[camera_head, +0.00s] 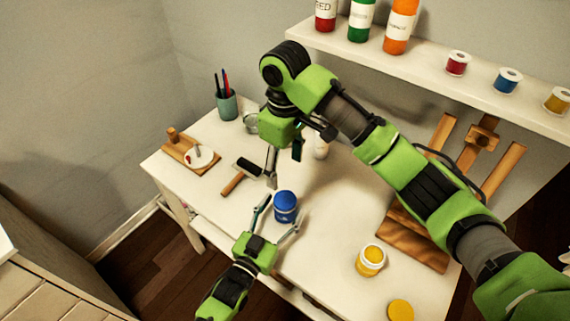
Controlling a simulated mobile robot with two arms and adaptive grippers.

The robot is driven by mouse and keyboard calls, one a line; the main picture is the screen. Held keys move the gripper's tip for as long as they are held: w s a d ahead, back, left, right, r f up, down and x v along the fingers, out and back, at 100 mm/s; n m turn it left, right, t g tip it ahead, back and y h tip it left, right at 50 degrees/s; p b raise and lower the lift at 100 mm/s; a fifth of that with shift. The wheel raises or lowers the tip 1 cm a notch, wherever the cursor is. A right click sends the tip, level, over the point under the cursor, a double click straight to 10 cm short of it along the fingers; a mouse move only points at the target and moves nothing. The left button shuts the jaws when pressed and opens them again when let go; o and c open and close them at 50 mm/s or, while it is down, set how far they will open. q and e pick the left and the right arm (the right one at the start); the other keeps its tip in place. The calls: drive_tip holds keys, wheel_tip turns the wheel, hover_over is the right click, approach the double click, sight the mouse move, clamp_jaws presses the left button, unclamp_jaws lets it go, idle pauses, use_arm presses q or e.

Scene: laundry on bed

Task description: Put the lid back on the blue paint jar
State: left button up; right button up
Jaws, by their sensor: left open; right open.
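The blue paint jar (285,209) stands upright on the white table. Its top is a smooth, solid blue and looks like a lid sitting on it, though seating is hard to tell. No separate blue lid shows elsewhere. My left gripper (282,213) is open, with one finger on each side of the blue jar; whether they touch it I cannot tell. My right gripper (284,171) is open and empty, pointing down just behind the jar, above the table.
An open yellow paint jar (371,261) and a yellow lid (400,310) are at the front right. A wooden easel (413,238) is right; a shelf (430,82) hangs behind.

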use_arm(q)
drive_tip(key=v, duration=1.1)
drive_tip(key=shift+s+a, duration=0.15)
drive_tip(key=shift+s, duration=0.2)
